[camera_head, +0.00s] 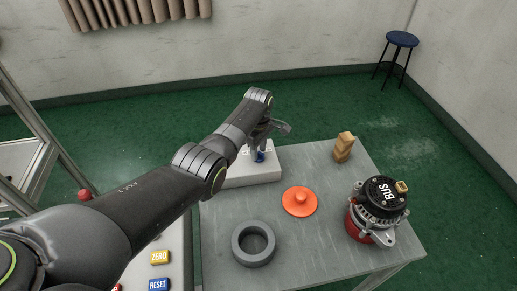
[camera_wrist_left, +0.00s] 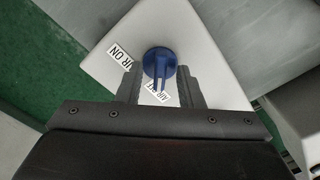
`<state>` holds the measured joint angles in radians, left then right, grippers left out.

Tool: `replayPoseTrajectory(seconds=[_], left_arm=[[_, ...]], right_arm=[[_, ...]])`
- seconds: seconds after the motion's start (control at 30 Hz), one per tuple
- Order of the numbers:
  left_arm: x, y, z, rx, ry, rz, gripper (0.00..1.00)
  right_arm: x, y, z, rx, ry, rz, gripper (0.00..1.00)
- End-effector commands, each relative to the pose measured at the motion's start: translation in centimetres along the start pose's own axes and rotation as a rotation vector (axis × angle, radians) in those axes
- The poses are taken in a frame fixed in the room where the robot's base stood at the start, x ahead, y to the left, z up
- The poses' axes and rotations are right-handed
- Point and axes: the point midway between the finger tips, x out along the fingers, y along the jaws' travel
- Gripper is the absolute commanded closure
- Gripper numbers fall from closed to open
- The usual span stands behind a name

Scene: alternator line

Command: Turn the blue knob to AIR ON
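The blue knob (camera_wrist_left: 160,62) sits on a pale box (camera_wrist_left: 205,45), which also shows on the table in the head view (camera_head: 250,177). The knob's raised grip points toward a partly hidden label (camera_wrist_left: 156,96) that seems to read AIR OFF. The AIR ON label (camera_wrist_left: 118,58) lies to the knob's left in the wrist view. My left gripper (camera_wrist_left: 158,70) is open, one finger on each side of the knob, with gaps visible. In the head view my left gripper (camera_head: 263,143) is at the knob (camera_head: 259,156), partly covering it. My right gripper is not in view.
The grey table (camera_head: 225,215) also holds an orange disc (camera_head: 299,202), a grey ring (camera_head: 253,243), wooden blocks (camera_head: 343,147) and an alternator (camera_head: 378,212). A panel with yellow ZERO (camera_head: 159,257) and blue RESET (camera_head: 158,284) buttons stands at the front left.

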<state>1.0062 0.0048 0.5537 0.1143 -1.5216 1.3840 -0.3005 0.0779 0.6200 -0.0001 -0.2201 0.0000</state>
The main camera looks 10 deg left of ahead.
Motion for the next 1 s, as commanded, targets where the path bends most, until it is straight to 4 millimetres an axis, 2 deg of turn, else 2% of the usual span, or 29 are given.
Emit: replayPoseTrajectory(seconds=[0.17, 0.4, 0.43, 0.77, 1.0], left_arm=[[-0.03, 0.01, 0.02, 0.0, 0.0, 0.0, 0.66], [-0.04, 0.01, 0.02, 0.0, 0.0, 0.0, 0.98], [-0.04, 0.01, 0.02, 0.0, 0.0, 0.0, 1.0], [-0.08, 0.0, 0.02, 0.023, 0.0, -0.001, 1.0], [-0.18, 0.02, 0.02, 0.139, 0.0, -0.001, 1.0]], right_arm=[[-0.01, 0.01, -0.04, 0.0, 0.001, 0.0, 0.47], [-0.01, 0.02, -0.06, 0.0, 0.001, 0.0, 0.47], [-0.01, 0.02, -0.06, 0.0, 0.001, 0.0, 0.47], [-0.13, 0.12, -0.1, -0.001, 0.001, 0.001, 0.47], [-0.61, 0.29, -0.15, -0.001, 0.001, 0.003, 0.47]])
